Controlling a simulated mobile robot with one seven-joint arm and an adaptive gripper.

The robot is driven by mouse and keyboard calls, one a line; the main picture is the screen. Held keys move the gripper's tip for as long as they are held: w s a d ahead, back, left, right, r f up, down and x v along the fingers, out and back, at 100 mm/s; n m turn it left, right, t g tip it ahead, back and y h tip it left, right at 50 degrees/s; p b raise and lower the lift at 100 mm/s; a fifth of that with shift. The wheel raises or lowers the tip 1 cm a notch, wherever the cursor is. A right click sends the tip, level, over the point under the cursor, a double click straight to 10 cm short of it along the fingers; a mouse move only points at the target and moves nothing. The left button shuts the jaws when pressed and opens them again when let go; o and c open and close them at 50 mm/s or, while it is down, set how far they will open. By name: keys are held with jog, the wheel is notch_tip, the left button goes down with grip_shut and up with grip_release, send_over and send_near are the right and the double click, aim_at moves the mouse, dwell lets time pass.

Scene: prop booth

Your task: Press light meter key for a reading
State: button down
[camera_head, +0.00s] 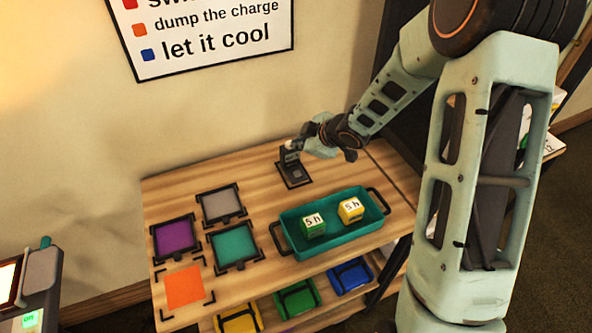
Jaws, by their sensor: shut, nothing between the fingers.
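A small dark grey device (293,172) stands on a dark base at the back of the wooden table. It may be the light meter; its key and any display are too small or hidden to make out. My gripper (291,146) is shut and empty, reaching in from the right with its fingertips at the top of this device. I cannot tell whether they touch it.
A teal tray (285,238) holds a green block (313,225) and a yellow block (350,209). Purple (174,237), grey (220,206), teal (234,245) and orange (184,287) squares lie at left. Coloured bins (297,299) sit below. A machine (40,280) stands at far left.

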aim_at(298, 174)
jog(key=shift+f, duration=0.15)
notch_tip(298, 174, down, 9)
jog(key=b, duration=0.8)
jog(key=shift+r, duration=0.2)
dwell(1.0)
jog(key=shift+f+b, duration=0.45)
jog(key=shift+b, duration=0.15)
jog(key=shift+f+b, duration=0.35)
jog(key=shift+f, duration=0.05)
dwell(0.4)
jog(key=shift+d, duration=0.1)
jog(key=shift+r+p, duration=0.85)
jog(key=shift+r, duration=0.1)
